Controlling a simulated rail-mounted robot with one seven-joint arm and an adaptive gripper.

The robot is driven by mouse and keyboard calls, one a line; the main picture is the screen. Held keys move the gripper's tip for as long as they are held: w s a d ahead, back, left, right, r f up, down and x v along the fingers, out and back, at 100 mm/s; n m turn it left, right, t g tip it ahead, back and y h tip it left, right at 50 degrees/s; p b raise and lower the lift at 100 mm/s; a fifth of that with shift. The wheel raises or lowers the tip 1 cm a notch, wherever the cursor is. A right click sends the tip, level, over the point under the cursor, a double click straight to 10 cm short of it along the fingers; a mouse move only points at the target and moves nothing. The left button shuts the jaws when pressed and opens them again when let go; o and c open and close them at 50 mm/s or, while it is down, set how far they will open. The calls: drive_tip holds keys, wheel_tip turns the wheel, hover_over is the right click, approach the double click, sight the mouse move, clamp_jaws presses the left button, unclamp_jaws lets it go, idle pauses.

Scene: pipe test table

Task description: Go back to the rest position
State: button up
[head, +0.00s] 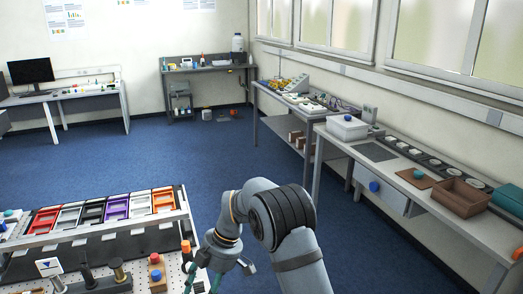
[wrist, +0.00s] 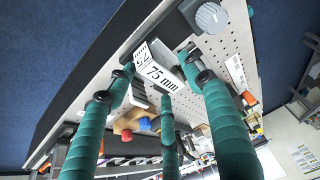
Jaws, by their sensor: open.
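My gripper (head: 203,281) shows at the bottom of the head view, partly cut off by the lower edge, with green fingers beside the pegboard table (head: 90,274). In the wrist view my gripper (wrist: 157,84) has its green fingers spread apart with nothing held between them. Beyond the fingers is the white perforated board (wrist: 225,50) with a "75 mm" label (wrist: 162,76). My arm is bent at the lower middle of the head view. The exact gap between fingertips and board cannot be told.
A rack of coloured bins (head: 116,208) stands along the table's back. A side bench (head: 440,205) with a brown box (head: 463,194) runs along the right. Blue floor (head: 180,150) lies open between.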

wheel_tip(320, 180, up, 9)
drive_tip(key=p, duration=0.9)
drive_tip(key=shift+r, duration=0.1)
drive_tip(key=d+r+m+t+b, duration=0.1)
drive_tip(key=d+m, duration=0.4)
drive_tip(key=d, duration=0.5)
drive_tip(key=d+r+m+t+b, duration=0.2)
drive_tip(key=d+m+b, duration=0.3)
drive_tip(key=d, duration=0.5)
drive_tip(key=shift+s+d+m+t+h, duration=0.25)
drive_tip(key=shift+s+m+t+h, duration=0.15)
drive_tip(key=shift+s+m+t, duration=0.15)
drive_tip(key=shift+w, duration=0.1)
